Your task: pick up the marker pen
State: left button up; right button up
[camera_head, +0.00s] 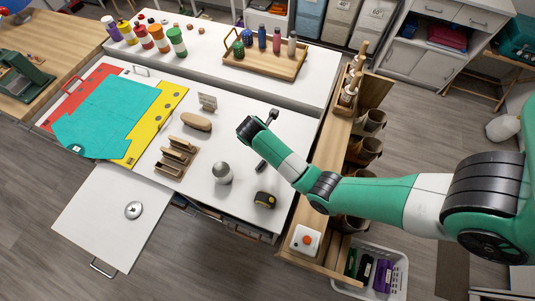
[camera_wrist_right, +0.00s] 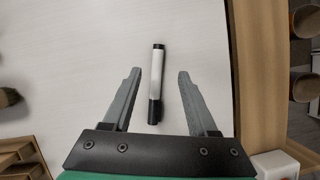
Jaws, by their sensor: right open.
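The marker pen (camera_wrist_right: 155,88) has a white barrel and black ends. In the right wrist view it lies upright in the picture on the white tabletop (camera_wrist_right: 75,60), between the two fingers of my right gripper (camera_wrist_right: 160,73). Both grey fingers are apart, with a gap to the pen on each side, so the gripper is open and holds nothing. In the head view my right arm reaches over the white table and I cannot clearly make out the pen there. My left gripper is not in view.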

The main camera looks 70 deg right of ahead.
jog(key=b+x, duration=0.1)
jog(key=x, duration=0.3)
jog(key=shift+w+a+f+b, duration=0.1)
jog(key=shift+w+f+b, duration=0.1)
jog(key=shift+b, duration=0.2)
jog(key=shift+d+f, duration=0.2)
jog(key=shift+f, duration=0.2)
jog(key=shift+f, duration=0.1)
grip_shut()
